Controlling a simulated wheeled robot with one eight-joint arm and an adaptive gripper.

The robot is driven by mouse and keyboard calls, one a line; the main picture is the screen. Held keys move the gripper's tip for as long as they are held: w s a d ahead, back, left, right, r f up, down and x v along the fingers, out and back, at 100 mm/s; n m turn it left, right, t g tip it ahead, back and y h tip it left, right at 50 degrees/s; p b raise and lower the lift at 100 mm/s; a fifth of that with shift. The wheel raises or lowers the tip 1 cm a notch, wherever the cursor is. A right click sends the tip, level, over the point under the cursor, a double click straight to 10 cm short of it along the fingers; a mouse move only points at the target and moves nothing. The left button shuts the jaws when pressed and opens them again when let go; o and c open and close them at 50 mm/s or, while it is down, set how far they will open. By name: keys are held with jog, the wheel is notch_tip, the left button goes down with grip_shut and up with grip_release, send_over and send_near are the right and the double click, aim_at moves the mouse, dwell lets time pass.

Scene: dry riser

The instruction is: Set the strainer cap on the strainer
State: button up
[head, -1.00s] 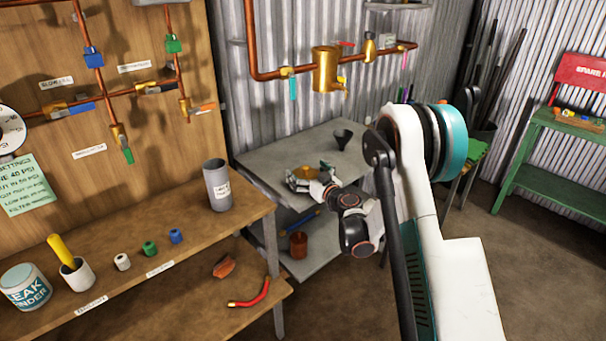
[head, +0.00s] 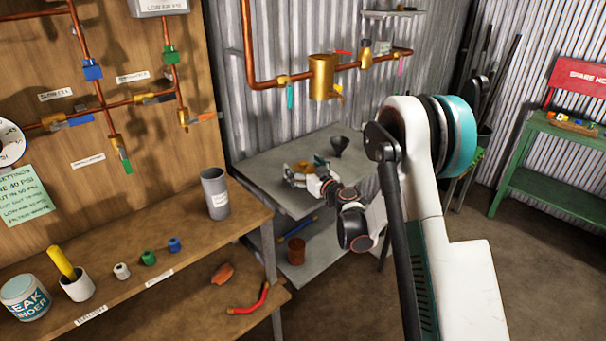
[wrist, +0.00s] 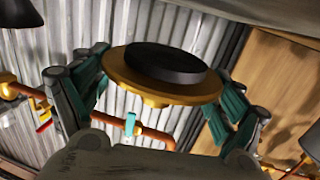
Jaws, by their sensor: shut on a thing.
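My gripper (head: 300,174) is shut on the strainer cap (head: 318,162), just above the grey table in the head view. In the wrist view the strainer cap (wrist: 160,88) is a wide brass disc with a thick black round part on one face. It sits between the gripper's teal-padded fingers (wrist: 165,92). The strainer (head: 323,77) appears to be the brass cylinder on the copper pipe along the corrugated wall, with a small tap low on its right. It is above and apart from my gripper. Its top opening cannot be made out.
A black funnel (head: 339,145) stands on the grey table (head: 265,165), right behind my gripper. A copper pot (head: 296,250) is on its lower shelf. The wooden workbench (head: 190,245) is at left, a green bench (head: 550,180) at right. Coloured valve handles hang from the pipe.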

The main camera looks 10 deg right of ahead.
aim_at(303, 161)
notch_tip(303, 161, up, 15)
jog(key=p, duration=0.4)
jog(key=shift+p, duration=0.35)
